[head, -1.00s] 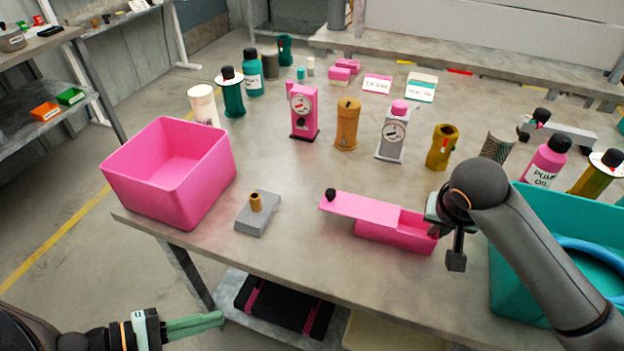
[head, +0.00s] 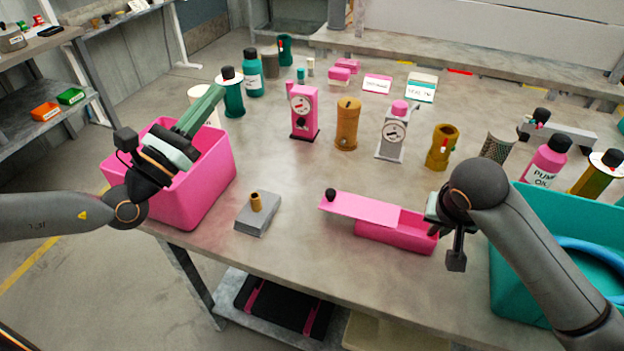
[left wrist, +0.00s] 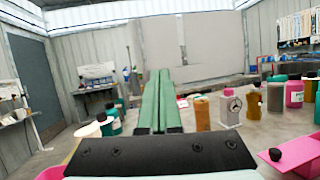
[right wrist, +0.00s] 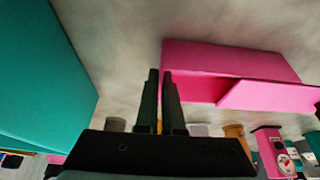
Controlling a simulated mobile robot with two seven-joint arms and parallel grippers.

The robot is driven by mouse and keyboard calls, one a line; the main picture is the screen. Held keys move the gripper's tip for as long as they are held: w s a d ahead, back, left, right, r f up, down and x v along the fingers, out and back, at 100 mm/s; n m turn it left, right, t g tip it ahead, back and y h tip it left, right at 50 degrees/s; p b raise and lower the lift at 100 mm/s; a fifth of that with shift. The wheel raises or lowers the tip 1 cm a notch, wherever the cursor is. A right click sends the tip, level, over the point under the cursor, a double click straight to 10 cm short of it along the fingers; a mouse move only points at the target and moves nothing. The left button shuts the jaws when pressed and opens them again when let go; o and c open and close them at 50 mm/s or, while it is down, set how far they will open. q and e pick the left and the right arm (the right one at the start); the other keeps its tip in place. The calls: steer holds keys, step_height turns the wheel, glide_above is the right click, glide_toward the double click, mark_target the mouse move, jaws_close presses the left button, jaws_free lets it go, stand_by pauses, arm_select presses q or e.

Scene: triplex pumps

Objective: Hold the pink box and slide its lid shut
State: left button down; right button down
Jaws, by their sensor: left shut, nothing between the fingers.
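The pink box (head: 385,238) lies on the table at front centre. Its pink lid (head: 362,207) juts out past the left end, with a black knob (head: 330,195) at its left tip. The right part of the box is uncovered. My right gripper (head: 434,229) is at the box's right end, its fingers almost together around the end wall; in the right wrist view the fingertips (right wrist: 160,72) meet the box edge (right wrist: 200,55). My left gripper (head: 219,90) is shut and empty, raised over the pink bin; its closed green fingers (left wrist: 160,75) show in the left wrist view.
The open pink bin (head: 205,190) stands at the table's left edge. A grey block with a brass peg (head: 258,214) sits between bin and box. Pumps and bottles stand behind. A teal bin (head: 515,275) is close on the right. Table around the lid's knob is clear.

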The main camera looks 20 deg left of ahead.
arm_select(q)
steer(key=w+a+r+m+g+y, duration=0.2)
steer(key=a+r+m+y, duration=0.6)
steer(key=m, duration=0.8)
steer(key=w+a+r+m+g+y, duration=0.15)
steer(key=a+r+m+y, duration=0.35)
steer(key=r+m, duration=0.75)
steer(key=w+d+f+g+h, duration=0.1)
steer(key=d+f+g+h, duration=0.15)
steer(key=f, duration=0.55)
steer(key=w+d+f+g+h, duration=0.2)
steer(key=f+g+h, duration=0.15)
steer(key=f, duration=0.45)
steer(key=s+d+f+m+g+h, duration=0.35)
steer(key=d+f, duration=0.25)
steer(key=d, duration=0.2)
steer(key=s+d+f+m+g+h, duration=0.3)
steer(key=d+f+g+h, duration=0.2)
steer(key=d, duration=0.4)
steer(key=shift+y, duration=0.25)
steer(key=x, duration=0.3)
steer(key=d+x, duration=0.1)
steer(key=x, duration=0.3)
steer(key=s+d+x, duration=0.1)
steer(key=x, duration=0.3)
steer(key=shift+r, duration=0.3)
steer(key=shift+s+d, duration=0.1)
steer(key=shift+d, duration=0.4)
